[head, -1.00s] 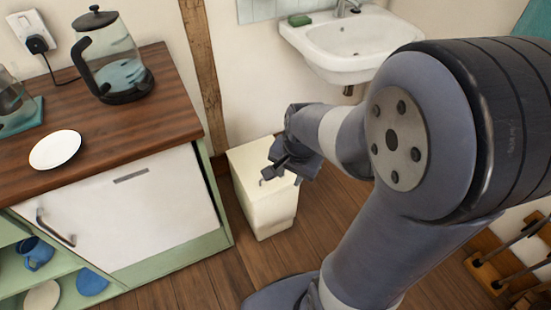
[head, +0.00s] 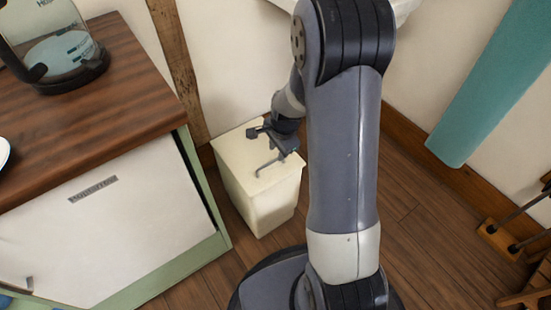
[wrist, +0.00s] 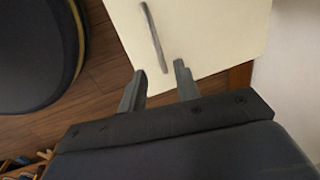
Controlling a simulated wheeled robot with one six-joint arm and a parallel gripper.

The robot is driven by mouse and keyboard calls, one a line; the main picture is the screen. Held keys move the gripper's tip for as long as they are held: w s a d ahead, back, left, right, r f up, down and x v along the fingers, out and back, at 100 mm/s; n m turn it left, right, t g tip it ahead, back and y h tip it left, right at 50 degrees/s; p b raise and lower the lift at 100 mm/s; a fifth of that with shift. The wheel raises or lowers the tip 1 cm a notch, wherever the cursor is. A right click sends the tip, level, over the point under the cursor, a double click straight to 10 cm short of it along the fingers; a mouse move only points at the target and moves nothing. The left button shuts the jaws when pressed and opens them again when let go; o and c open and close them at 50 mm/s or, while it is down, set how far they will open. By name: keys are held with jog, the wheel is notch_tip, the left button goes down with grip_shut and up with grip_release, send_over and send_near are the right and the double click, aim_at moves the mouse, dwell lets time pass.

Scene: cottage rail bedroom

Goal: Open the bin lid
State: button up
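The cream bin (head: 255,195) stands on the wooden floor beside the cabinet, with its flat lid (head: 236,150) shut. A thin grey bar handle (head: 268,164) is on the lid; the handle also shows in the wrist view (wrist: 153,36). My gripper (head: 272,147) is over the lid, close to the handle. In the wrist view my gripper (wrist: 158,80) has its two fingers apart with nothing between them. The handle lies just beyond the fingertips, roughly in line with the gap. I cannot tell the exact height of the fingers above the lid.
A cabinet with a dark wooden top (head: 90,100) stands left of the bin, with a glass kettle (head: 55,45) on it. The wall is behind the bin. A teal panel (head: 495,85) is at the right.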

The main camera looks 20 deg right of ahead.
aim_at(275, 160)
jog(key=shift+w+a+f+b, duration=0.1)
jog(key=shift+w+f+b, duration=0.1)
jog(key=shift+f, duration=0.6)
jog(key=shift+w+f+b, duration=0.1)
jog(key=shift+f+b, duration=0.1)
jog(key=shift+f, duration=0.55)
jog(key=shift+w+a+f+b, duration=0.1)
jog(key=shift+w+f+b, duration=0.1)
jog(key=shift+f, duration=0.6)
grip_shut()
